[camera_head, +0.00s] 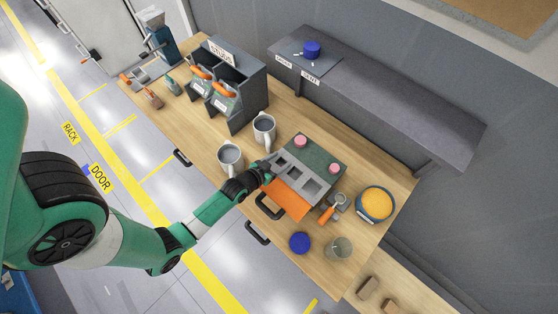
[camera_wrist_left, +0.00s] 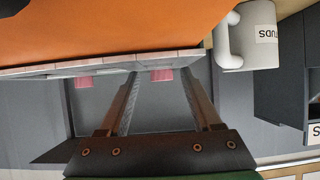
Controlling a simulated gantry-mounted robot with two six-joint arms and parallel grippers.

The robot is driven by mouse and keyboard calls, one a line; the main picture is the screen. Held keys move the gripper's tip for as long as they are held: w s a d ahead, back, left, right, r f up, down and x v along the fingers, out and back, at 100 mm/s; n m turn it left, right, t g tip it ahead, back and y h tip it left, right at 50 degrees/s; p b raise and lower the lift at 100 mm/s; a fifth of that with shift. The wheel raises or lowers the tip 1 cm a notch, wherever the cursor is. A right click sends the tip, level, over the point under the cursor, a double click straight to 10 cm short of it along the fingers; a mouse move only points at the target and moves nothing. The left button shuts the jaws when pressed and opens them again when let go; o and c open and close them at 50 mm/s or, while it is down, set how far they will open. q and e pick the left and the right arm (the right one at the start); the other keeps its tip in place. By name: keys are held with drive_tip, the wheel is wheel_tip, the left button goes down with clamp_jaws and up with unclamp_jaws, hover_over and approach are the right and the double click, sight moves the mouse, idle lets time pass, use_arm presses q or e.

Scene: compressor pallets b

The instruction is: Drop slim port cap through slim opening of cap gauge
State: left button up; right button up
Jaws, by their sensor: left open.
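The cap gauge (camera_head: 311,187) is a grey block with several rectangular openings, at the middle of the table in the head view. Its pale edge (camera_wrist_left: 45,70) crosses the left wrist view. Two pink caps (camera_head: 300,140) (camera_head: 334,168) sit on the dark green board behind it. Pink pieces (camera_wrist_left: 82,82) (camera_wrist_left: 162,75) also show past the gauge edge in the left wrist view. I cannot tell which cap is the slim one. My left gripper (camera_wrist_left: 160,84) is open, with nothing visible held between its fingers. It is at the gauge's left end in the head view (camera_head: 266,170).
An orange-handled tool (camera_head: 328,213), a bowl of orange contents (camera_head: 376,202), a blue disc (camera_head: 300,242) and a glass (camera_head: 338,248) stand to the right.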

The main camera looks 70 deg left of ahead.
use_arm(q)
drive_tip(key=shift+s, duration=0.1)
drive_tip(key=p+v, duration=0.2)
drive_tip(key=v, duration=0.9)
drive_tip(key=shift+s+d+r, duration=0.1)
drive_tip(key=shift+s+r, duration=0.05)
drive_tip(key=shift+s, duration=0.05)
